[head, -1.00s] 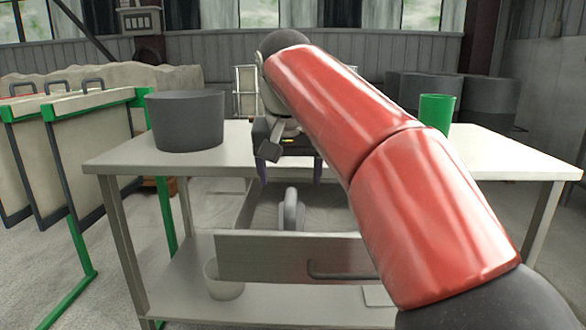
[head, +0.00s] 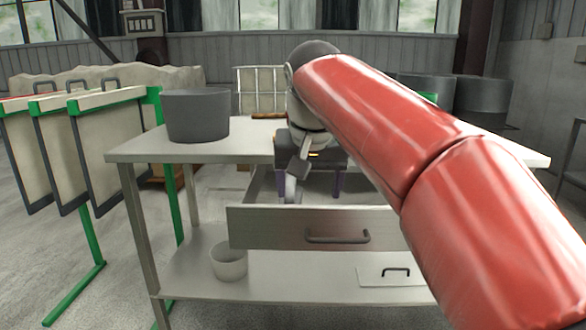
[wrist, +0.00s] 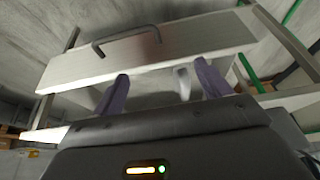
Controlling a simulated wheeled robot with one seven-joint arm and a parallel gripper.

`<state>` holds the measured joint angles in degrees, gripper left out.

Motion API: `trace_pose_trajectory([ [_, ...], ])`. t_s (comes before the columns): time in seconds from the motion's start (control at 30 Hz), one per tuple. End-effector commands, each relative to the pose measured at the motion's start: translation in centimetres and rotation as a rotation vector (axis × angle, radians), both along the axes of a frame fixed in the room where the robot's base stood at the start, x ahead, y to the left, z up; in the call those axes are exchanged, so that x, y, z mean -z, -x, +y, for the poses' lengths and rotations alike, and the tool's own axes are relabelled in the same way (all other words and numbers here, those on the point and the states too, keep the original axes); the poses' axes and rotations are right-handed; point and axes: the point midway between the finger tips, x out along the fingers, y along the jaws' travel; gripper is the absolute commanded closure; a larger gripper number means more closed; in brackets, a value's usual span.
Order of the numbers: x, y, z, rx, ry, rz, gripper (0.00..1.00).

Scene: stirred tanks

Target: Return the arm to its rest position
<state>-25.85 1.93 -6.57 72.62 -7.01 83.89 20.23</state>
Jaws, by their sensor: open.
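My gripper (head: 312,188) is open, with its two purple fingers pointing down over the open drawer (head: 290,228) of the metal table. It also shows in the wrist view (wrist: 160,72), with nothing between the fingers. My red arm reaches in from the lower right and covers the right part of the table. A pale grey object (wrist: 183,85) shows inside the drawer in the wrist view, close to one finger; I cannot tell whether they touch. In the head view that object is partly hidden by the gripper.
A dark grey tub (head: 196,118) stands on the tabletop (head: 135,150) at the left. The lower shelf holds a white pot (head: 228,262) and a flat panel with a handle (head: 393,276). Framed panels (head: 110,160) hang on a green rack at the left. Open floor lies left of the table.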

Motion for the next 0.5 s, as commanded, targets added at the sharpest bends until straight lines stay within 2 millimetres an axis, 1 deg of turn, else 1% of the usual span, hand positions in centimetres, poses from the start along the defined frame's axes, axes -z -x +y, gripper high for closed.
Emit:
trace_pose_trajectory([
  [0.03,0.2,0.6,-0.8,0.000,-0.003,0.000,0.23],
  [0.17,1.3,2.2,-2.6,-0.006,-0.010,-0.005,0.23],
  [0.27,2.5,3.9,-4.3,-0.011,-0.014,-0.010,0.23],
  [0.37,4.3,6.2,-6.2,-0.018,-0.019,-0.020,0.23],
  [0.47,7.1,9.6,-8.3,-0.023,-0.022,-0.037,0.23],
  [0.5,8.5,11.0,-9.1,-0.025,-0.021,-0.044,0.23],
])
